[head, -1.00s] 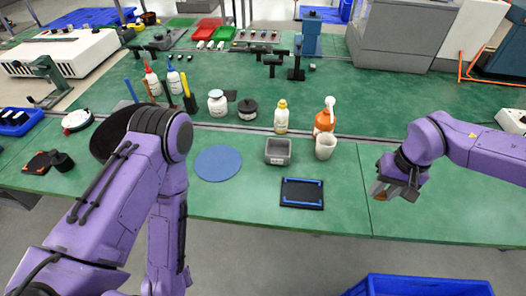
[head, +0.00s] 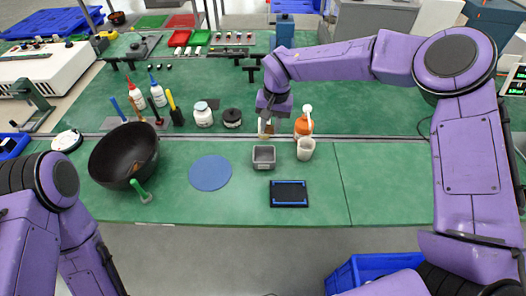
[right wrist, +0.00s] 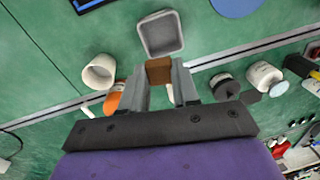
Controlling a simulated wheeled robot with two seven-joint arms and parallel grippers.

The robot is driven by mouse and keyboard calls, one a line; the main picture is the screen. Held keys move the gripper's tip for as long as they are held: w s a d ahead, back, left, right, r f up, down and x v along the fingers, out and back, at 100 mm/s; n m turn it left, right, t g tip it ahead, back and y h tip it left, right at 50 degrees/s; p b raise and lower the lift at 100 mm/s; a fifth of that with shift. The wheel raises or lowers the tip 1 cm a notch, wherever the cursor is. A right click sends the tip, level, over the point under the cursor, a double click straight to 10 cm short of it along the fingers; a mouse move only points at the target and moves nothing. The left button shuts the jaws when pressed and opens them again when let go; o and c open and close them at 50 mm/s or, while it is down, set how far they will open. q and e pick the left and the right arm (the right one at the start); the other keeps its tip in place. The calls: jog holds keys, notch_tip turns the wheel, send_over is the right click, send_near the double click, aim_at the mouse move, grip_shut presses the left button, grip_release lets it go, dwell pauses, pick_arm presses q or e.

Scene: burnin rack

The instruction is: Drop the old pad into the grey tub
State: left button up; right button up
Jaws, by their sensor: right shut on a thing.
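My right gripper (head: 267,117) is shut on a small brown block, the old pad (head: 265,128), and holds it above the bench, just behind the grey tub. In the right wrist view the pad (right wrist: 159,71) sits between the fingertips (right wrist: 159,82), next to the tub's near rim in the picture. The grey tub (head: 264,166) is a small, square, open container on the green bench and looks empty in the right wrist view (right wrist: 162,50). My left arm shows at the left edge, but its gripper is out of view.
A white cup (head: 306,149) and an orange bottle (head: 302,126) stand right of the tub. A blue disc (head: 210,173) lies left, a black tray with blue strips (head: 289,194) in front. A black bowl (head: 115,160) stands further left. The bench's front right is clear.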

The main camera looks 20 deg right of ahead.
notch_tip(320, 180, down, 6)
jog(key=b, duration=0.5)
jog(key=shift+d+f, duration=0.1)
jog(key=shift+d, duration=0.05)
jog(key=o, duration=1.1)
jog(key=r, duration=0.3)
jog(key=r+b, duration=0.1)
jog(key=r, duration=0.3)
jog(key=d+r, duration=0.1)
jog(key=r, duration=0.2)
jog(key=shift+s+r+b, duration=0.15)
jog(key=shift+r+b, duration=0.15)
jog(key=shift+b, duration=0.05)
